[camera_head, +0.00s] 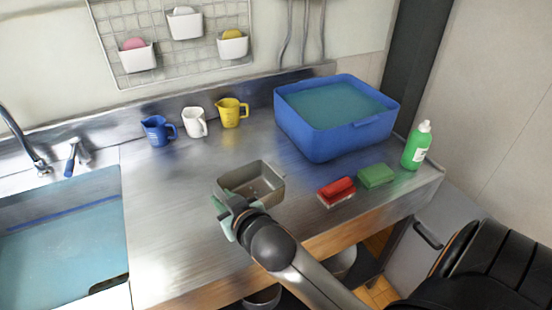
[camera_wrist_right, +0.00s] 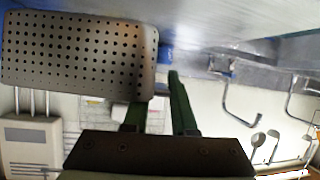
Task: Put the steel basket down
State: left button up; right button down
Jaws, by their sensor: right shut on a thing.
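The steel basket (camera_head: 268,183) is a small grey box, open at the top, at the middle of the counter in the head view. Its perforated metal fills the upper left of the right wrist view (camera_wrist_right: 75,60). My right gripper (camera_head: 224,204) is shut on the basket's near left side; its pale green fingers show there. The dark green fingers also show in the wrist view (camera_wrist_right: 158,95). The basket looks roughly level, at or just above the steel counter (camera_head: 175,215); I cannot tell whether its bottom touches. My left gripper is not in view.
A blue tub of water (camera_head: 335,138) stands behind right. A red sponge (camera_head: 337,190), a green sponge (camera_head: 376,175) and a green bottle (camera_head: 416,148) are to the right. Blue, white and yellow jugs (camera_head: 231,112) line the back. A water-filled sink (camera_head: 60,235) is left. Counter between is clear.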

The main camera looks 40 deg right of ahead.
jog(key=w+d+r+m+h+b, duration=0.15)
jog(key=w+r, duration=0.45)
jog(key=w, duration=0.6)
jog(key=shift+h, duration=0.35)
jog(key=d+f, duration=0.3)
jog(key=d, duration=0.1)
jog(key=w+d+f+b, duration=0.1)
jog(key=d+f, duration=0.2)
jog(key=d, duration=0.1)
jog(key=d+f, duration=0.3)
jog(key=d, duration=0.1)
jog(key=shift+w+d, duration=0.25)
jog(key=shift+d, duration=0.1)
jog(key=f, duration=0.3)
jog(key=shift+d+f+g+b, duration=0.1)
jog(key=shift+d+g+b, duration=0.2)
jog(key=shift+d+b, duration=0.05)
jog(key=shift+f, duration=0.3)
jog(key=shift+f, duration=0.1)
